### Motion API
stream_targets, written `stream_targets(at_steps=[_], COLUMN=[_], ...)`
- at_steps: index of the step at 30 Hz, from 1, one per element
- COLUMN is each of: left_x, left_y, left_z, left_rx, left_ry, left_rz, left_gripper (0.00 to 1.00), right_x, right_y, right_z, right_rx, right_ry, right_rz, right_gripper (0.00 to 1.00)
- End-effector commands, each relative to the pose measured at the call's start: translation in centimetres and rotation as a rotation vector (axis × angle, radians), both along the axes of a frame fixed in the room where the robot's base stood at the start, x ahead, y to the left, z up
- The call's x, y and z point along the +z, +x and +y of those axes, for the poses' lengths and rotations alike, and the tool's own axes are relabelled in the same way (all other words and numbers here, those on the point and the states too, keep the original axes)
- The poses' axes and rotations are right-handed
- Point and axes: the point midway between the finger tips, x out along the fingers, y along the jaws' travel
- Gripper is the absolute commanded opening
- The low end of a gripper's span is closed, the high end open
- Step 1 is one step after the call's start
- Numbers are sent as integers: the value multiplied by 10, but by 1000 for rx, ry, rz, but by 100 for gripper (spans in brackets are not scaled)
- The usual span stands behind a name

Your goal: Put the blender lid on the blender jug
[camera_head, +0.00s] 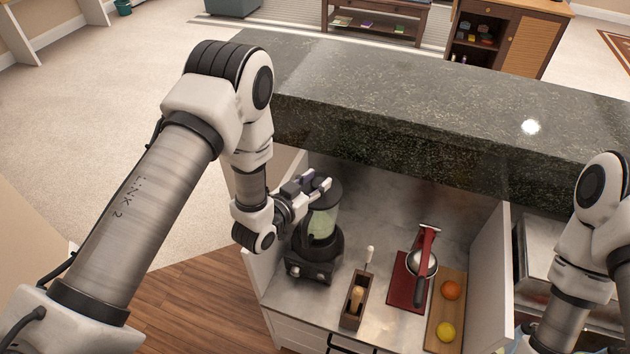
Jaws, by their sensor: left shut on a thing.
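The blender jug (321,226) holds something pale green and stands upright on its black base on the steel counter at the left. The dark blender lid (327,194) is at the top of the jug. I cannot tell whether the lid is seated or just above the rim. My left gripper (321,187) is shut on the lid, coming in from the left and partly hiding it. My right arm is at the right edge, and its gripper is out of view.
A wooden holder (347,318) stands right of the blender. A dark red board (399,288) carries a metal squeezer (424,262). A wooden board (459,305) bears an orange (450,290) and a lemon (445,331). A raised dark stone bar top (430,115) runs behind, and white side panels flank the counter.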

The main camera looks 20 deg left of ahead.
Motion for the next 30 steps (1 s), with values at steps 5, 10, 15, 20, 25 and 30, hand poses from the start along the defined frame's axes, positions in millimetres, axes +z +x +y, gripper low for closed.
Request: stream_targets(at_steps=[5,10,15,20,25,30], left_x=[-2,-2,-2,0,8,17], left_y=[0,0,-1,-16,-55,-93], left_z=[0,0,0,5,18,29], left_rx=[0,0,0,2,4,4], left_ry=[0,0,0,-1,-3,-3], left_rz=[-1,0,0,3,5,5], left_gripper=[57,69,69,69,69,69], right_x=[-2,-2,-2,-2,-2,-2], right_y=[0,0,0,0,0,0], right_z=[0,0,0,0,0,0], right_rx=[0,0,0,0,0,0], right_ry=[0,0,0,0,0,0], right_rz=[0,0,0,0,0,0], right_gripper=[35,35,35,35,35,35])
